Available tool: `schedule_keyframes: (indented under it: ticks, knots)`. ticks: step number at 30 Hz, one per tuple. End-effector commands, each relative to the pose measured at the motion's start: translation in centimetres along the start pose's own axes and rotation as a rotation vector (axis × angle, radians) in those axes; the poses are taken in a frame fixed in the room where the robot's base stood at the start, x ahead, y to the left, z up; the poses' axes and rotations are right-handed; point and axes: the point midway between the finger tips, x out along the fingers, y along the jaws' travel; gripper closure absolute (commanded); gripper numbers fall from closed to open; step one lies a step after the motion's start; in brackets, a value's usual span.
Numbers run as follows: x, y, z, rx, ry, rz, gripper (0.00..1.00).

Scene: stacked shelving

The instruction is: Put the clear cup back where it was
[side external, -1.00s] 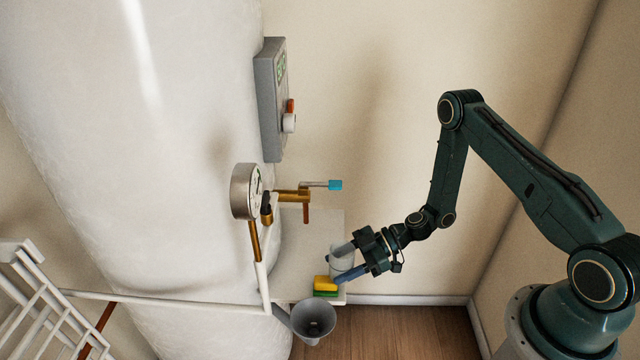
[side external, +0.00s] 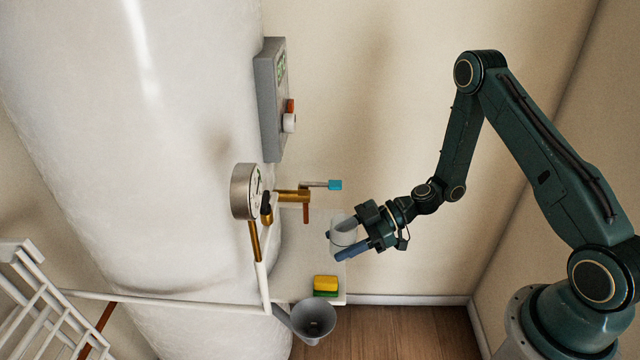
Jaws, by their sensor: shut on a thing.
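The clear cup (side external: 343,231) is a pale, whitish see-through cup held between the fingers of my gripper (side external: 350,236). My gripper comes from the right and is shut around the cup's side. The cup is near the right edge of the pale shelf (side external: 290,270), and appears raised above it. One blue-grey finger crosses in front of the cup's lower part. The cup's far side is hidden.
A yellow and green sponge (side external: 325,285) lies at the shelf's front corner. A grey funnel (side external: 314,318) hangs in front of it. A brass valve with a blue-tipped lever (side external: 334,185) and a gauge (side external: 244,191) stick out from the white tank (side external: 130,170).

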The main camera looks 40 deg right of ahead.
Motion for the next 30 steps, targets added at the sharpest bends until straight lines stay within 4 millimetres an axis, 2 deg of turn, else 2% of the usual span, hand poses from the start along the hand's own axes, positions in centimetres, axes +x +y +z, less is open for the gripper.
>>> schedule_keyframes:
  ticks: [19,30]
  knots:
    - [-4.7,0.0,-11.4,-0.006,0.0,0.002,0.79]
    - [-6.3,0.0,-15.2,-0.003,0.001,0.001,0.79]
